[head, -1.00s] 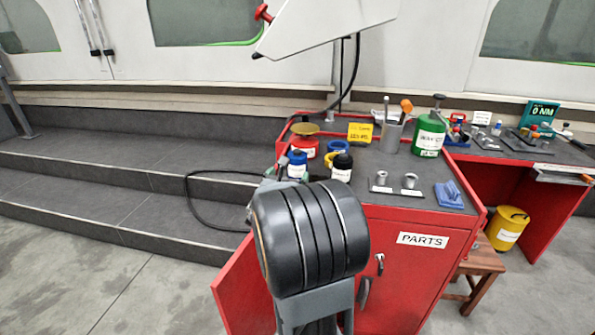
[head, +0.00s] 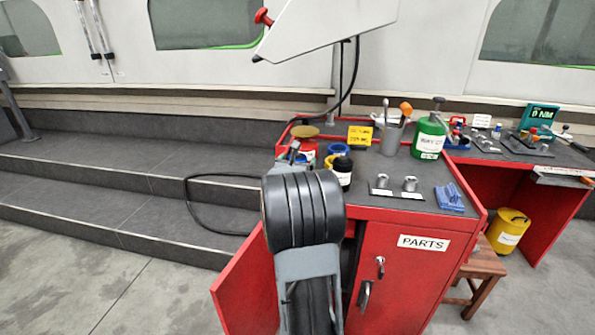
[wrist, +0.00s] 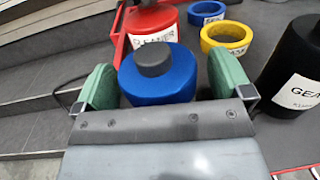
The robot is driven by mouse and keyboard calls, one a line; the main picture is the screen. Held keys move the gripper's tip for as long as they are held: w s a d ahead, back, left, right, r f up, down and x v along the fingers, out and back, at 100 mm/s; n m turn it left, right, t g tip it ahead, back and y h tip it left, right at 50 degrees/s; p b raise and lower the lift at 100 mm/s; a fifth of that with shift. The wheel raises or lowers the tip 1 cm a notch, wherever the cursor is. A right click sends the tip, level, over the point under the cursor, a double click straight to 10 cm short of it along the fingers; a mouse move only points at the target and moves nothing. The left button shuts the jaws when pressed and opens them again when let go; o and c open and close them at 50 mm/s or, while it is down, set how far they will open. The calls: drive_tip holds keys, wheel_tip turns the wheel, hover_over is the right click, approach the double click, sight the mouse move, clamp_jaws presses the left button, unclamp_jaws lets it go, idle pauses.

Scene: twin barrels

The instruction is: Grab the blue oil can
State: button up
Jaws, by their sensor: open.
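The blue oil can (wrist: 160,82), with a dark grey cap, stands upright in the wrist view. My gripper (wrist: 155,90) is open, with one green finger on each side of the can. There is a small gap at the right finger; the left finger looks close to the can, and I cannot tell if it touches. The can's lower part is hidden behind the gripper body. In the head view my arm covers most of the can.
A red can (wrist: 152,27) stands just behind the blue can. Yellow (wrist: 226,37) and blue (wrist: 206,12) rings lie behind right. A black bottle (wrist: 296,65) stands to the right. In the head view, the red cabinet (head: 398,270) has its door open, with a stool (head: 478,270) beside it.

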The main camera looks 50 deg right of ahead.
drive_tip(key=c, duration=1.1)
drive_tip(key=shift+c, duration=0.6)
drive_tip(key=shift+r, duration=0.15)
